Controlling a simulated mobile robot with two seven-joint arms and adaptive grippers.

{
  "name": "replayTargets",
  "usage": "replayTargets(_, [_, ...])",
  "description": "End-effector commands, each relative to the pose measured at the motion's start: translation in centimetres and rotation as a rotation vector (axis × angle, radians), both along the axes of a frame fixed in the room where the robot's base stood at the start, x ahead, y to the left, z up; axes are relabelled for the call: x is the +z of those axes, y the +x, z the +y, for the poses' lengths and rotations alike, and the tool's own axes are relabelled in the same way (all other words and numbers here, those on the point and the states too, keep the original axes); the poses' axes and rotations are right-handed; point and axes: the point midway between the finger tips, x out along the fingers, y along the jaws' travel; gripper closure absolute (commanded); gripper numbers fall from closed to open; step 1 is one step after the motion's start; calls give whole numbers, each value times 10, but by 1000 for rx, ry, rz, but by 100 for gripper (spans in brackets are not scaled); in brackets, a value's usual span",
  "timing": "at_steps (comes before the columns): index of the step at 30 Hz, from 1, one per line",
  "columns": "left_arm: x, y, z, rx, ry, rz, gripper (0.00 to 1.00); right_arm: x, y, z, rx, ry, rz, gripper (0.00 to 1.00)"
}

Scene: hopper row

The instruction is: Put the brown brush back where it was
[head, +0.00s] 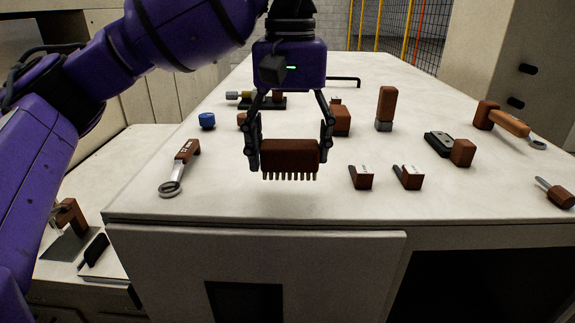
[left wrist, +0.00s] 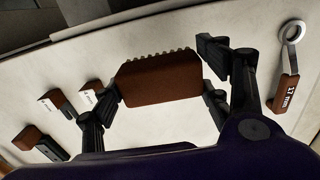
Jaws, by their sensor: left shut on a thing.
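The brown brush (head: 290,156) is a brown block with a row of short bristles along its lower edge. My left gripper (head: 290,150) is shut on it, one finger at each end, and it appears held above the white worktop (head: 230,204) near the front edge. In the left wrist view the brush (left wrist: 158,80) sits between the fingertips of my left gripper (left wrist: 162,78), with its bristles toward the top of the picture. My right gripper is in neither view.
A wrench marked 17 mm (head: 180,167) lies left of the brush. Two small brown-handled pieces (head: 361,178) (head: 408,177) lie to its right. Farther back are a blue cap (head: 207,121), an upright brown block (head: 386,104) and a hammer-like tool (head: 502,119). The front strip of worktop is clear.

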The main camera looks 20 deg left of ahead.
Motion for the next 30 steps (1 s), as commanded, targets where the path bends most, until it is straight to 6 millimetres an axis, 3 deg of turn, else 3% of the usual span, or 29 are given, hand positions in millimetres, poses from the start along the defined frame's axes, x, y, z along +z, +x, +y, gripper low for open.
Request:
replayTargets(9, [-37, 4, 6, 2, 1, -1, 60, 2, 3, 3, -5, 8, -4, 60])
replayTargets(20, [-42, 4, 5, 1, 1, 1, 60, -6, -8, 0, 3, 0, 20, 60])
replayTargets(21, [-43, 4, 5, 1, 1, 1, 28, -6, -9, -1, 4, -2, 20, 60])
replayTargets(25, [-42, 4, 5, 1, 1, 1, 11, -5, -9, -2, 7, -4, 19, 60])
replayTargets(30, [-42, 4, 5, 1, 1, 0, 11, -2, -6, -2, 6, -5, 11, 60])
